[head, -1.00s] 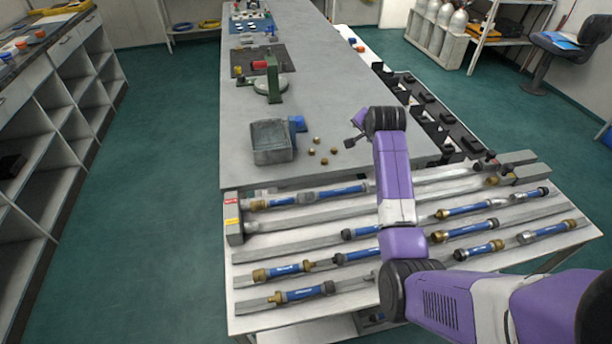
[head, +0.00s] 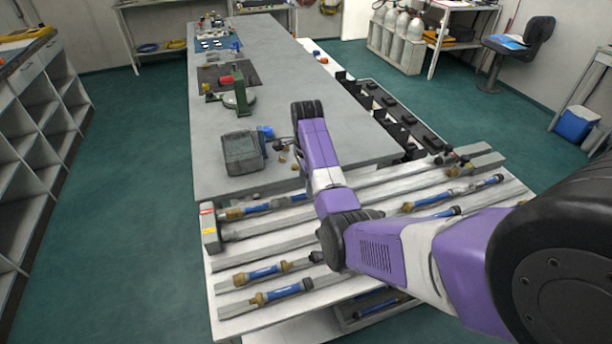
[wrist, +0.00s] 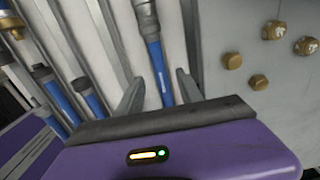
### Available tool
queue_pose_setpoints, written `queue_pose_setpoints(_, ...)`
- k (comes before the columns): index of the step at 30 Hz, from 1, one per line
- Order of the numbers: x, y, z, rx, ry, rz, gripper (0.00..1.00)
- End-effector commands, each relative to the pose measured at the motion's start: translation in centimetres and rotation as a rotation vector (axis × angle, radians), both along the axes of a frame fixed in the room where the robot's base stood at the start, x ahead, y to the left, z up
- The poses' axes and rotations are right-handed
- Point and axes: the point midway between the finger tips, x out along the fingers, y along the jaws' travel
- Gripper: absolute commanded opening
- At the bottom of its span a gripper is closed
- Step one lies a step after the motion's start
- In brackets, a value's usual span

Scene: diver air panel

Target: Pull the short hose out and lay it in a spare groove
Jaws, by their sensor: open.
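The rack (head: 213,299) in front of the bench carries blue hoses with brass or grey end fittings, lying between pale rails. In the back row nearest the bench, a blue hose with a brass end (head: 232,213) meets a grey fitting, with another blue length (head: 298,198) right of it. In the wrist view my gripper (wrist: 159,95) is open, its fingers on either side of a blue hose (wrist: 157,65) with a grey fitting (wrist: 145,12) at its upper end. Contact with the hose cannot be told. In the head view my arm hides the fingertips and the middle of the rack.
A grey block with red and yellow labels (head: 209,229) closes the rack's left end. Black holders (head: 385,115) line the bench's right side. Green floor is free at left.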

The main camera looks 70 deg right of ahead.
Motion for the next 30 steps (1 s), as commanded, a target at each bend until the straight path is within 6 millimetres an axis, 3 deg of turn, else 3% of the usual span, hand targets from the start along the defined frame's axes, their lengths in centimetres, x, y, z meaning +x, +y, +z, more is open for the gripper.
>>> queue_pose_setpoints(9,0.0,0.0,-3.2,0.0,-0.001,-0.001,0.44)
queue_pose_setpoints(19,0.0,0.0,-3.6,-0.002,-0.003,0.0,0.44)
queue_pose_setpoints(26,0.0,0.0,-3.6,-0.001,-0.002,0.0,0.0)
queue_pose_setpoints(30,0.0,0.0,-3.6,-0.001,-0.002,0.0,0.0)
